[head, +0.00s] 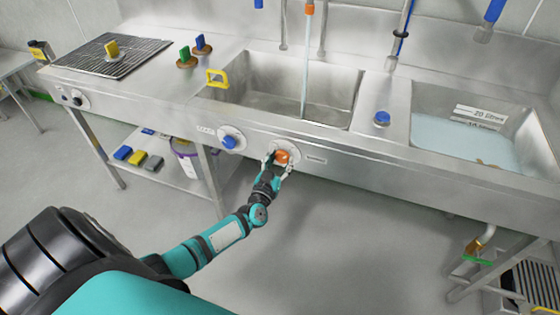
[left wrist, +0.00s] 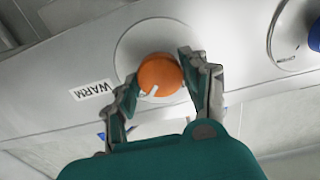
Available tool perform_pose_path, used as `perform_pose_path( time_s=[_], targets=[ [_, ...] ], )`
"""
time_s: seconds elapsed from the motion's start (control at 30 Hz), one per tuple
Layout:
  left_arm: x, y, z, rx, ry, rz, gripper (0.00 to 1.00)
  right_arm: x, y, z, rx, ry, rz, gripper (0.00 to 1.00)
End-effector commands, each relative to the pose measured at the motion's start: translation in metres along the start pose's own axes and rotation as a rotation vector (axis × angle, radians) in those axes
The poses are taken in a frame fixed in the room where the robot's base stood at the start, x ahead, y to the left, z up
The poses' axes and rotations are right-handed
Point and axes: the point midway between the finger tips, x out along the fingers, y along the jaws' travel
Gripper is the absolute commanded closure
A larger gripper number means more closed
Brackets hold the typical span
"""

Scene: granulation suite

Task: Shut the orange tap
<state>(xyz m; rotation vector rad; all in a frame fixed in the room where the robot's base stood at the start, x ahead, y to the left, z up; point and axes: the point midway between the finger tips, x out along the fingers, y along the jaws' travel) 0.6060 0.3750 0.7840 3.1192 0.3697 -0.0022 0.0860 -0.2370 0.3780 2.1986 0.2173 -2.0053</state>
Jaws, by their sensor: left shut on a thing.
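The orange tap (head: 282,156) is a round knob on a pale disc on the front panel of the steel sink unit. My left gripper (head: 279,165) is at the knob, with one finger on each side of it. In the left wrist view the orange knob (left wrist: 160,75) carries a white pointer mark, and the gripper fingers (left wrist: 160,92) close around it. A label reading WARM (left wrist: 91,92) is beside the disc. A stream of water (head: 307,60) falls from the orange-collared spout into the left basin (head: 340,85). My right gripper does not show.
A blue knob (head: 230,141) sits on the same panel, left of the orange one. The right basin (head: 435,100) holds water, with a blue knob (head: 382,118) on the ledge beside it. The floor in front is clear.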

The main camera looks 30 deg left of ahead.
Motion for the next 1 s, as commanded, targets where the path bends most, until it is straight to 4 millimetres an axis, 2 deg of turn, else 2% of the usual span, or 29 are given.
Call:
perform_pose_path(
  time_s=[0.37, 1.0],
  targets=[
    [0.0, 0.0, 0.001, -0.113, 0.001, -0.001, 0.86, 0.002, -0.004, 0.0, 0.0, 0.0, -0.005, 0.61],
    [0.0, 0.0, 0.001, -0.689, 0.002, 0.0, 0.86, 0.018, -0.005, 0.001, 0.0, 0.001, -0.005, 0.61]
  ],
)
